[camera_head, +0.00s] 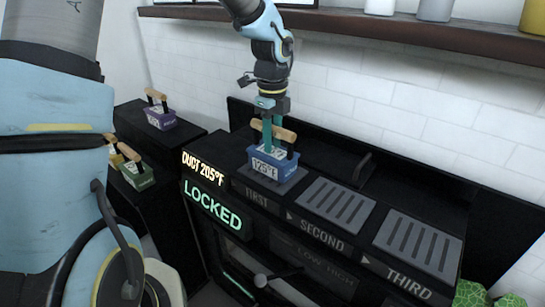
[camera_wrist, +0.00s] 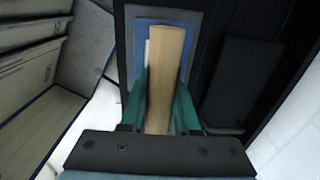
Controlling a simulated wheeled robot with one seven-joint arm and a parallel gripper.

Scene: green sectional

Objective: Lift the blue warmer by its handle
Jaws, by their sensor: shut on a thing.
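The blue warmer (camera_head: 272,166) is a small blue box with a "125°F" label and a wooden handle. It sits at or just over the grate position marked FIRST; I cannot tell whether it touches. My gripper (camera_head: 268,138) comes down from above with its green fingers at the handle. In the wrist view, the wooden handle (camera_wrist: 165,75) runs between the two green fingers of my gripper (camera_wrist: 162,105), which are shut on it. Part of the blue box (camera_wrist: 143,38) shows beneath the handle.
Grates marked SECOND (camera_head: 336,204) and THIRD (camera_head: 418,245) lie empty to the right. Lit signs read "DUCT 205°F" and "LOCKED" (camera_head: 212,205). A purple warmer (camera_head: 161,119) and a green warmer (camera_head: 138,178) stand at left. A brown shelf (camera_head: 400,30) runs above.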

